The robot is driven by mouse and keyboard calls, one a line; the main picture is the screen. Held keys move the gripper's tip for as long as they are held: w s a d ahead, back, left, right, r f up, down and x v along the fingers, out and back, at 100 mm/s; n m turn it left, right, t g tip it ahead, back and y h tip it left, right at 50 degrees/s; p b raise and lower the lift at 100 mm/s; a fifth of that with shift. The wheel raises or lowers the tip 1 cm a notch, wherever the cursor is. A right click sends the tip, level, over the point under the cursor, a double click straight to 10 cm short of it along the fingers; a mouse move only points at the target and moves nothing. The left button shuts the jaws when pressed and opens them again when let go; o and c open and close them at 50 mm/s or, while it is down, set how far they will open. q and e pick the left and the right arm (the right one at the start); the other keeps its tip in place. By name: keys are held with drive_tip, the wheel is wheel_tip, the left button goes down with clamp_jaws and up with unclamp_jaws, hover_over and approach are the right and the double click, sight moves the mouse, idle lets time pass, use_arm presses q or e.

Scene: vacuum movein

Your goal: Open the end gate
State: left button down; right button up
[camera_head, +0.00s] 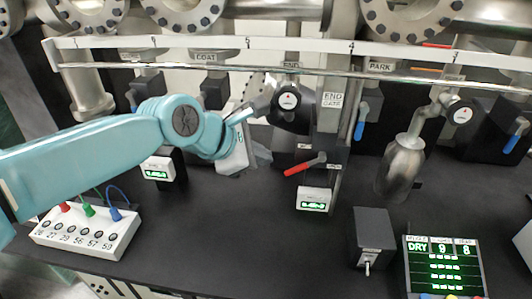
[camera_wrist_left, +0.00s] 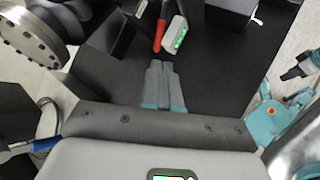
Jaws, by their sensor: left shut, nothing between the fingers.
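The END GATE label (camera_head: 332,100) is on a grey upright post right of centre in the head view. Beside it is a dark valve body with a round white-faced knob (camera_head: 288,101). A red-handled lever (camera_head: 305,164) is below, tilted, above a small green display (camera_head: 314,200). In the left wrist view the red handle (camera_wrist_left: 159,36) and the display (camera_wrist_left: 175,34) are beyond my fingertips. My left gripper (camera_head: 266,97) is shut and empty, apparently just left of the dark valve body; contact cannot be told. It also shows in the left wrist view (camera_wrist_left: 160,66). My right gripper is not seen.
A white rail (camera_head: 420,52) crosses above the black bench. A blue handle (camera_head: 359,130) hangs right of the post. A metal vessel (camera_head: 400,165), a grey switch box (camera_head: 372,235) and a DRY display panel (camera_head: 445,268) stand right. A white plug box (camera_head: 85,232) lies left.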

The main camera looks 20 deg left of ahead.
sight(295, 171)
use_arm(q)
drive_tip(key=x, duration=1.1)
drive_tip(key=shift+w+f, duration=0.2)
drive_tip(key=shift+f, duration=0.1)
drive_tip(key=shift+d, duration=0.1)
drive_tip(key=shift+f+h+b, duration=0.3)
drive_tip(key=shift+f+b, duration=0.1)
drive_tip(key=shift+b, duration=0.75)
drive_tip(key=w+d+f+n+t+h+b, duration=0.1)
drive_tip(key=d+f+n+t+h+b, duration=0.4)
drive_tip(key=b, duration=2.4)
drive_tip(key=h, duration=0.2)
drive_tip(key=shift+h, duration=0.4)
drive_tip(key=shift+d+b, duration=0.1)
drive_tip(key=shift+b, duration=0.2)
